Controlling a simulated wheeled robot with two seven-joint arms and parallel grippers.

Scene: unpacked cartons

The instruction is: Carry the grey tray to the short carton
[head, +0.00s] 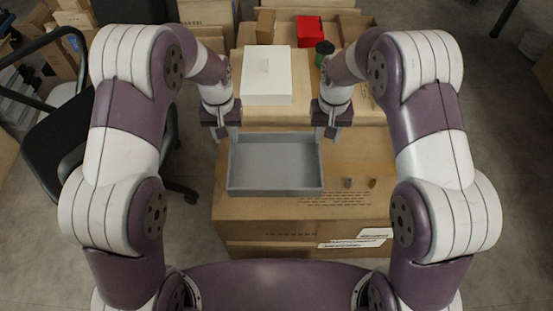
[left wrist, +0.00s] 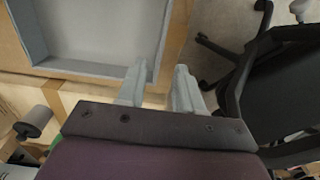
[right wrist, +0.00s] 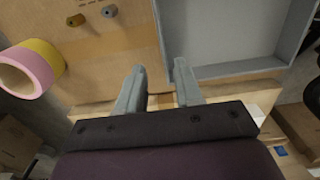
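The grey tray (head: 275,190) is empty and rests on a brown carton (head: 255,208) in front of me. My left gripper (head: 222,134) is at the tray's far left corner. In the left wrist view its fingers (left wrist: 160,66) are apart, one over the tray's inside and one outside its wall. My right gripper (head: 332,133) is at the far right corner. In the right wrist view its fingers (right wrist: 157,67) are apart, one beyond the wall and one at the tray. I cannot tell which carton is the short one.
A white box (head: 267,85), a red box (head: 310,30) and a green-and-black cylinder (head: 324,50) stand on cartons behind the tray. Two small pegs (head: 348,183) are right of it. A pink-and-yellow roll (right wrist: 45,62) lies nearby.

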